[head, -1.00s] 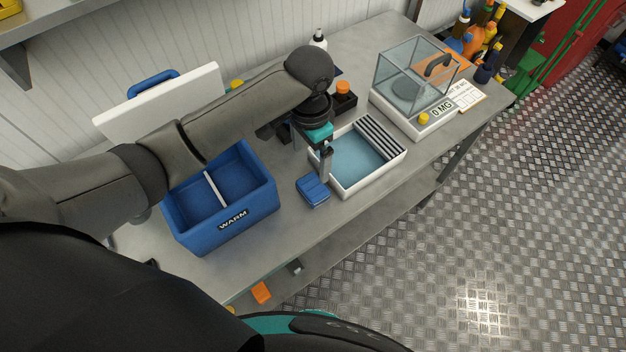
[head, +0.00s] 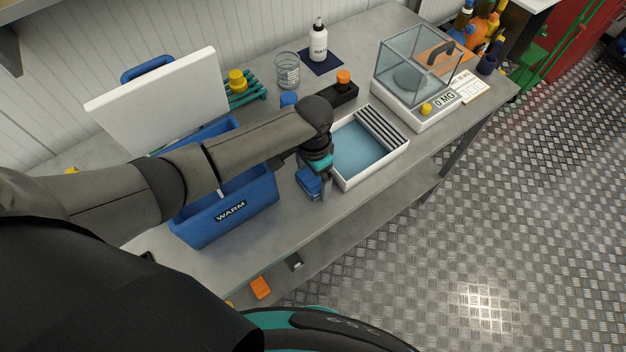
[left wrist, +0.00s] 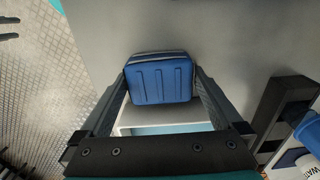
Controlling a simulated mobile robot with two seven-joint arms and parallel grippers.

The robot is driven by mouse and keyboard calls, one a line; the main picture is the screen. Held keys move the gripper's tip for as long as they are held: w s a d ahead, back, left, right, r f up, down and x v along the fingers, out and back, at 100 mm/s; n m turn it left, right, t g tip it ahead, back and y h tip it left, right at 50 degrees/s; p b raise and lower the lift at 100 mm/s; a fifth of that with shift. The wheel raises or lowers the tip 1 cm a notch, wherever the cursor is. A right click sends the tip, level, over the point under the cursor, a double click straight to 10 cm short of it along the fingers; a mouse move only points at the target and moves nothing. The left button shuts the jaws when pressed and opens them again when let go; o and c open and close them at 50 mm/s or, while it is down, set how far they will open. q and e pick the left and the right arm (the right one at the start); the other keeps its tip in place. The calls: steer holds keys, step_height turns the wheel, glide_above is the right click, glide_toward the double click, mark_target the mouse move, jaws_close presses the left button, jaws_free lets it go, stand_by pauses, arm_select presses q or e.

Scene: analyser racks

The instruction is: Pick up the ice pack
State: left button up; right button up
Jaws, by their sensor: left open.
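The ice pack (head: 308,181) is a small blue ribbed block on the bench, between the blue bin and the white tray. My left gripper (head: 318,185) is above it in the head view, pointing down and partly covering it. In the left wrist view the ice pack (left wrist: 160,79) shows between the fingertips of my left gripper (left wrist: 162,76). The fingers are open, one on each side of it; I cannot tell whether they touch it. My right gripper is not in view.
The blue bin marked WARM (head: 222,222) stands left of the ice pack, partly behind my arm. The white tray (head: 377,172) with a blue floor and grey strips is close on the right. A balance with a glass case (head: 412,112) stands farther right. The bench's front edge is near.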

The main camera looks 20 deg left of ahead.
arm_select(q)
steer(key=c, duration=1.1)
steer(key=shift+r, duration=0.1)
